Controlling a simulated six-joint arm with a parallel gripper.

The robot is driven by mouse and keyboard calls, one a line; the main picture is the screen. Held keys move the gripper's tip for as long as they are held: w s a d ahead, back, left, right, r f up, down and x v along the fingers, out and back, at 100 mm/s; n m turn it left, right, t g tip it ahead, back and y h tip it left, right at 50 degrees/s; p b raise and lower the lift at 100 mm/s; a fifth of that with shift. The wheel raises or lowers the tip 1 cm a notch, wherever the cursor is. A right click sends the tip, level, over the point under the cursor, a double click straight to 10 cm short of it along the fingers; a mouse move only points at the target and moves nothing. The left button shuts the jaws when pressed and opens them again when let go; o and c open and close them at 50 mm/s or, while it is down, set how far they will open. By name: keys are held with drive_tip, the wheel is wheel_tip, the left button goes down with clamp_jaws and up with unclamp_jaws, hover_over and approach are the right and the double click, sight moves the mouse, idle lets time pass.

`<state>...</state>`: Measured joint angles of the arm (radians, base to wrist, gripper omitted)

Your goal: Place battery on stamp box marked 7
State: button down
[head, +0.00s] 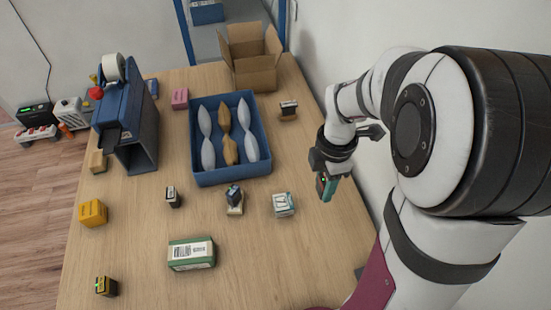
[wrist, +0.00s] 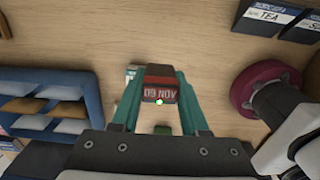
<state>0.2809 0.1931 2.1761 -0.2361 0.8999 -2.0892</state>
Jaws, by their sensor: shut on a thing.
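My gripper (head: 327,188) is at the right of the counter, raised above its right part, with teal fingers. In the wrist view my gripper (wrist: 160,108) is shut on a small dark block (wrist: 160,72) with a red face, pale lettering and a green light. I cannot tell for certain that this is the battery. Small dark blocks stand on the counter: one (head: 172,197) alone, one (head: 234,191) on a pale base, one (head: 289,105) on a wooden base and one (head: 106,287) with a yellow top. No mark 7 is readable, so I cannot tell which is the stamp box.
A white and teal box (head: 284,204) stands left of my gripper. A green labelled box (head: 192,253), a yellow box (head: 93,212) and a blue tray (head: 196,140) with pouches are farther left. The front right is clear.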

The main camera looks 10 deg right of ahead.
hover_over(283, 201)
wheel_tip(283, 201, down, 5)
drive_tip(key=shift+s+d+f, duration=0.1)
drive_tip(key=shift+d, duration=0.05)
wheel_tip(283, 201, down, 4)
drive_tip(key=shift+f, duration=0.1)
drive_tip(key=shift+c, duration=2)
unclamp_jaws()
wheel_tip(283, 201, up, 13)
drive_tip(key=s+a+r+m+y, duration=0.1)
drive_tip(key=s+a+r+m, duration=0.1)
drive_tip(key=s+m, duration=0.8)
drive_tip(key=s+a+r+m, duration=0.1)
drive_tip(key=s+a+m, duration=0.1)
drive_tip(key=s+m, duration=0.9)
drive_tip(key=m, duration=0.2)
drive_tip(key=shift+a+r+m+y, duration=0.3)
drive_tip(key=shift+a+r+y, duration=0.1)
